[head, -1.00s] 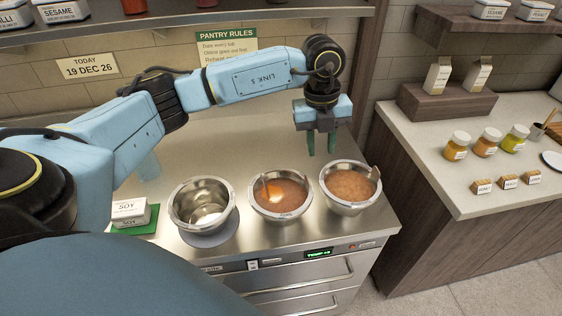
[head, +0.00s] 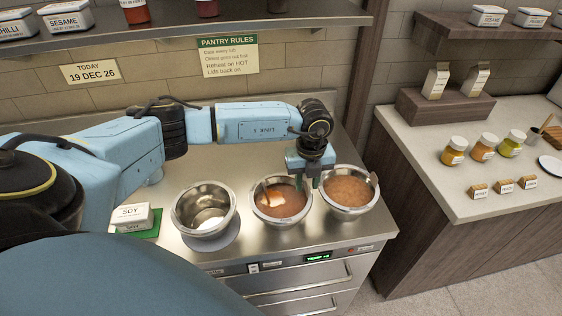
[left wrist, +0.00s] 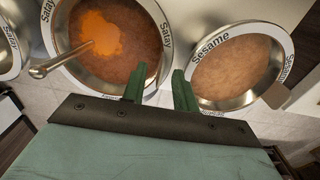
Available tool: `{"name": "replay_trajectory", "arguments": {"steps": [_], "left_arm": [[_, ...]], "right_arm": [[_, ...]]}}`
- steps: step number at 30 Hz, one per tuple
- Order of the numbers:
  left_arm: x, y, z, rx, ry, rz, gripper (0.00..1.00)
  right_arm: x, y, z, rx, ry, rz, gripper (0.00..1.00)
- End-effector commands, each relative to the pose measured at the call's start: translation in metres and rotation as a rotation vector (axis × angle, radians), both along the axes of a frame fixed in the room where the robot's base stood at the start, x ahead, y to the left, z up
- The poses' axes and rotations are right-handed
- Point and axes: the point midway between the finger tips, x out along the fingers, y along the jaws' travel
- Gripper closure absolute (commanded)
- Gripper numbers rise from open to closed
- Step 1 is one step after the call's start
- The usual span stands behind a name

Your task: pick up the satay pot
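The satay pot (head: 281,220) is the middle of three steel pots in the counter, holding reddish-brown sauce with a bright orange patch. In the left wrist view its rim (left wrist: 166,36) reads "Satay", and a metal utensil handle (left wrist: 60,60) crosses its edge. My left gripper (head: 307,183) is open and low over the gap between the satay pot and the pot to its right. In the left wrist view the fingers (left wrist: 158,76) are apart, with the satay rim showing between them; I cannot tell whether they touch it. My right gripper is not in view.
The sesame pot (head: 350,208) stands close on the right, near one finger. An empty-looking steel pot (head: 204,229) is on the left. A white soy tub (head: 130,216) sits on a green mat (head: 149,230). A shelf (head: 250,22) runs above; a side counter (head: 420,150) holds jars.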

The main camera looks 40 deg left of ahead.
Motion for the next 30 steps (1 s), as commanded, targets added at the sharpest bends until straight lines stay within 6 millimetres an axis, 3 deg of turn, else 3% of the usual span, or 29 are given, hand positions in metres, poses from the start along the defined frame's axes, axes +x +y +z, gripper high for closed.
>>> {"name": "replay_trajectory", "arguments": {"steps": [4,11,18,30], "left_arm": [[0.0001,-0.0003,-0.0127,0.0,0.0,-0.001,0.71],[0.0002,-0.0003,-0.0141,0.0,0.0,-0.001,0.71],[0.0003,-0.0001,-0.0137,-0.001,-0.001,0.0,1.0],[0.0004,0.0,-0.0133,-0.001,-0.001,0.0,1.0]], "right_arm": [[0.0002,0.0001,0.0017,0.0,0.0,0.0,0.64],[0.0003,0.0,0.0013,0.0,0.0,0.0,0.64],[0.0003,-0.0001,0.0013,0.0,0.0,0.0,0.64],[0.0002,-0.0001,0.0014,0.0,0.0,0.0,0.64]]}}
